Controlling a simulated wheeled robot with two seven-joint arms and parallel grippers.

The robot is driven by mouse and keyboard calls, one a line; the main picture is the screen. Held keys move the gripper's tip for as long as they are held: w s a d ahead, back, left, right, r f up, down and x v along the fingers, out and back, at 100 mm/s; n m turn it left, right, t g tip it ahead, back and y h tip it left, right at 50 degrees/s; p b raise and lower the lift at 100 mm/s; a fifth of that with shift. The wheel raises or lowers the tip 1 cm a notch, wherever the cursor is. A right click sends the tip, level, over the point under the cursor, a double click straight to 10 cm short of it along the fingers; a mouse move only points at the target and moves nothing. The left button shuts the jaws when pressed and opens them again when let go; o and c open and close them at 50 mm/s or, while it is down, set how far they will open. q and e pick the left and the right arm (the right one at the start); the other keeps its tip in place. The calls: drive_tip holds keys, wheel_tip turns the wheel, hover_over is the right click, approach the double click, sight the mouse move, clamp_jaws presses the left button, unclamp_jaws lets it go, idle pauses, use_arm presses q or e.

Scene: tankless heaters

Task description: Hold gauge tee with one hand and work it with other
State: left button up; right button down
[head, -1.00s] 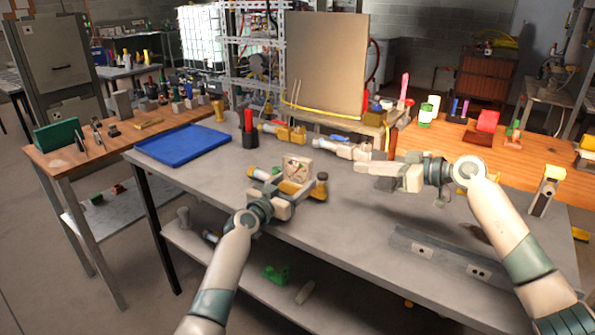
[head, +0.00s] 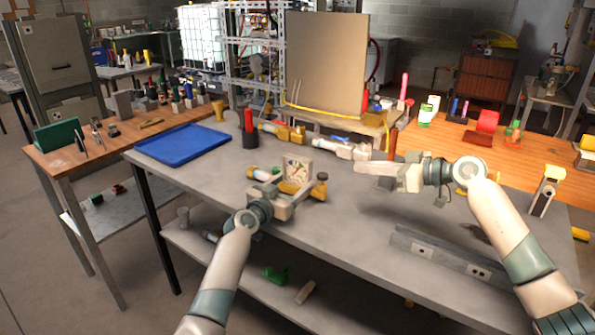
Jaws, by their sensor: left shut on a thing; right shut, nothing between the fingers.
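The gauge tee (head: 298,178) is a brass-coloured fitting with a square cream dial gauge and a dark-ended knob at its right. It is in the middle of the grey bench in the head view. My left gripper (head: 284,196) is shut on the gauge tee from the front left, and its fingers partly hide the body. My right gripper (head: 362,171) is shut and empty, a little to the right of the gauge tee and apart from it, pointing left. Whether the tee touches the bench cannot be told.
A blue tray (head: 183,145) lies at the bench's back left. A dark cup with red-handled tools (head: 250,132), a brass fitting (head: 284,132) and a pale fitting (head: 343,150) line the back. A grey rail with outlets (head: 440,255) runs along the front right. The front middle is bare.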

idle(0.4)
use_arm(q)
drive_tip(key=o, duration=1.8)
drive_tip(key=shift+c, duration=0.2)
drive_tip(key=shift+s, duration=0.1)
drive_tip(key=shift+v, duration=5.9)
drive_tip(key=shift+s+a+f, duration=0.1)
